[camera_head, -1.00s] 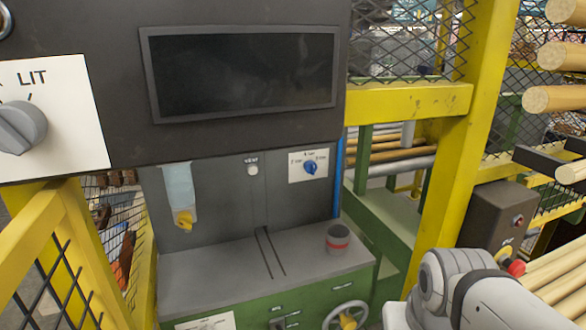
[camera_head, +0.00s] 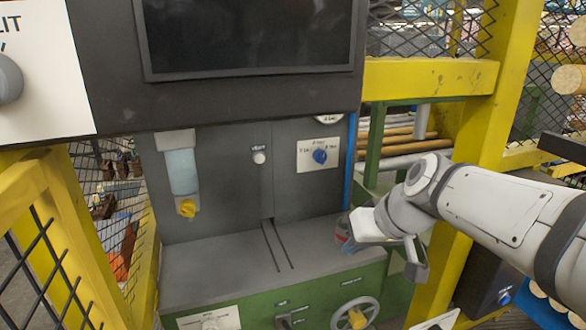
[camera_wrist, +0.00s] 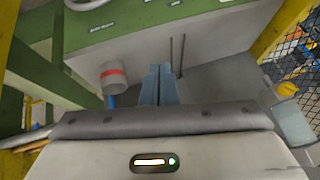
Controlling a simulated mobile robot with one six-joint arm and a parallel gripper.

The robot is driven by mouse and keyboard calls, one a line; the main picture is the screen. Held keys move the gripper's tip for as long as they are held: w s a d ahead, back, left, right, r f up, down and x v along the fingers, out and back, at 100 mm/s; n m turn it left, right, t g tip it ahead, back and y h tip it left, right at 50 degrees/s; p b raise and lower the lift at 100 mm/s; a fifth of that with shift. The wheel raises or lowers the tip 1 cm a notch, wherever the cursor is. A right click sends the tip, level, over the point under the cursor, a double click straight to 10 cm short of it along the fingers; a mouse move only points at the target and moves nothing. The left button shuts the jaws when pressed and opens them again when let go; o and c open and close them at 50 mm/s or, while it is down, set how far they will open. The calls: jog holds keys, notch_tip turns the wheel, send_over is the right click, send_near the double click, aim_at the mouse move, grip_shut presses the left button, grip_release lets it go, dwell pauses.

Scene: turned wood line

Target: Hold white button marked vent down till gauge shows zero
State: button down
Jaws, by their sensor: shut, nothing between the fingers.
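The small white button (camera_head: 259,157) sits on the grey back panel, under a small dark label too small to read surely. It stands proud of the panel with nothing touching it. A white round face (camera_head: 329,118), possibly the gauge, peeks from under the dark housing; most of it is hidden and I cannot read it. My gripper is low at the right of the bench in the head view, its fingers not clear there. In the wrist view, the fingers of my gripper (camera_wrist: 160,75) are shut together and empty, well apart from the button, which is not seen there.
A blue selector knob (camera_head: 320,156) is right of the button. A filter bowl with yellow end (camera_head: 187,207) hangs left. A red-banded cup (camera_wrist: 113,77) stands on the grey bench (camera_head: 215,268), partly behind my wrist. Yellow posts (camera_head: 470,130) flank the station. Bench middle is clear.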

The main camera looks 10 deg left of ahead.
aim_at(260, 158)
jog(key=w+a+r+n+y+b, duration=0.1)
jog(key=w+a+r+n+y, duration=0.2)
jog(key=w+a, duration=0.2)
jog(key=w+a+r+n+y+b, duration=0.1)
jog(key=w+a, duration=0.5)
jog(key=a, duration=0.6)
jog(key=shift+a+r+n+y+b, duration=0.25)
jog(key=shift+r+n+y+b, duration=0.1)
jog(key=shift+r+n+y, duration=0.65)
jog(key=w+a+p, duration=0.4)
jog(key=w+p, duration=0.1)
jog(key=w, duration=0.2)
jog(key=shift+w+a+f+p, duration=0.15)
jog(key=shift+w+a+p, duration=0.1)
jog(key=shift+p, duration=0.15)
jog(key=shift+a+b, duration=0.1)
jog(key=shift+b, duration=0.2)
jog(key=shift+w+a, duration=0.15)
jog(key=shift+w, duration=0.1)
